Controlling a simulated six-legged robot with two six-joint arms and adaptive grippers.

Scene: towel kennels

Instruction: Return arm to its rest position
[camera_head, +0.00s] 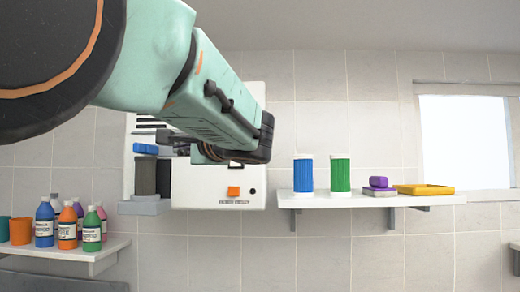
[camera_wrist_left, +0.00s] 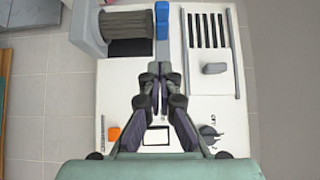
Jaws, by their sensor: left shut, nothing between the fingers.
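My left arm comes in from the upper left in the head view and reaches toward the white wall machine (camera_head: 255,190). My left gripper (camera_head: 165,137) is in front of that machine, seen from the side. In the left wrist view my left gripper (camera_wrist_left: 156,75) has its dark fingers brought together over the white panel, with nothing between them. The same machine (camera_wrist_left: 115,85) fills the middle of that view. My right arm and gripper are in neither view.
A right shelf (camera_head: 370,199) holds a blue canister (camera_head: 303,174), a green canister (camera_head: 340,175), a purple item (camera_head: 379,182) and a yellow tray (camera_head: 424,189). A left shelf (camera_head: 95,254) holds several bottles. The machine has an orange button (camera_head: 233,191) and a dark roller (camera_wrist_left: 131,25).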

